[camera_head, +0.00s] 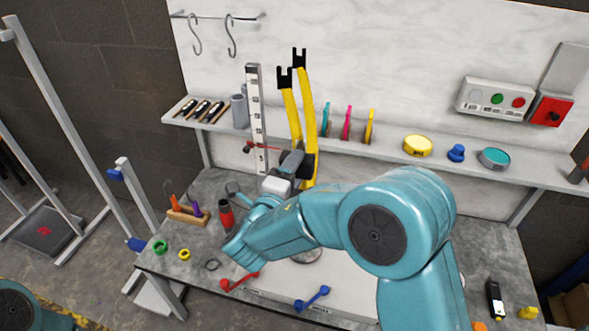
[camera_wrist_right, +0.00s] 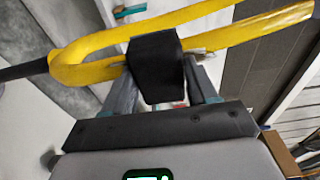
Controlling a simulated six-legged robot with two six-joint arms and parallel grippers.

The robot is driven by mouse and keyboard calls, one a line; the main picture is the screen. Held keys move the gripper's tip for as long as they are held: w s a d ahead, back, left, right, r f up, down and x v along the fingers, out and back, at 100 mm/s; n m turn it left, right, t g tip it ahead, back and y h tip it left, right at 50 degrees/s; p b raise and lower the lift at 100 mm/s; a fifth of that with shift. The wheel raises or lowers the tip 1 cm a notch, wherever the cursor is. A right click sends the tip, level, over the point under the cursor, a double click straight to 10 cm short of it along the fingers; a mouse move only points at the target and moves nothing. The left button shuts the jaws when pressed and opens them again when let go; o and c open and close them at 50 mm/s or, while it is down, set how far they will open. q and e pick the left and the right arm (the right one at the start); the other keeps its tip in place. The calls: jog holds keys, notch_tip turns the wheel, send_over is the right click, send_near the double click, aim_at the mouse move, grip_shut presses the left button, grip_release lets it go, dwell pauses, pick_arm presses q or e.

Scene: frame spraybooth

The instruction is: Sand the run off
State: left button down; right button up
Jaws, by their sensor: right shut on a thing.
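A yellow fork (camera_head: 308,108) with black ends stands upright near the middle of the bench, and its legs cross the wrist view (camera_wrist_right: 220,38). My right gripper (camera_head: 298,166) is shut on a black block (camera_wrist_right: 155,66), which sits between its two fingers. The block is right at the yellow fork and appears to touch it; exact contact is hard to tell. The paint run cannot be made out. My left gripper is out of view.
The grey bench (camera_head: 205,262) carries a red-and-black tool (camera_head: 226,216), a wooden holder (camera_head: 187,216), green tape (camera_head: 160,247) and red (camera_head: 240,281) and blue (camera_head: 312,299) levers. A shelf (camera_head: 385,150) behind holds tins and tools. A ruled upright (camera_head: 256,115) stands left of the fork.

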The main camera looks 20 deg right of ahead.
jog(key=shift+w+r+p, duration=0.1)
jog(key=shift+r+p, duration=2.8)
jog(key=shift+r, duration=0.45)
jog(key=shift+d+r+p, duration=0.1)
jog(key=shift+r+p, duration=0.25)
jog(key=shift+p, duration=0.05)
notch_tip(320, 180, down, 15)
jog(key=b, duration=0.8)
jog(key=shift+s, duration=0.2)
jog(key=v, duration=0.6)
jog(key=shift+s+d, duration=0.15)
jog(key=shift+s, duration=0.1)
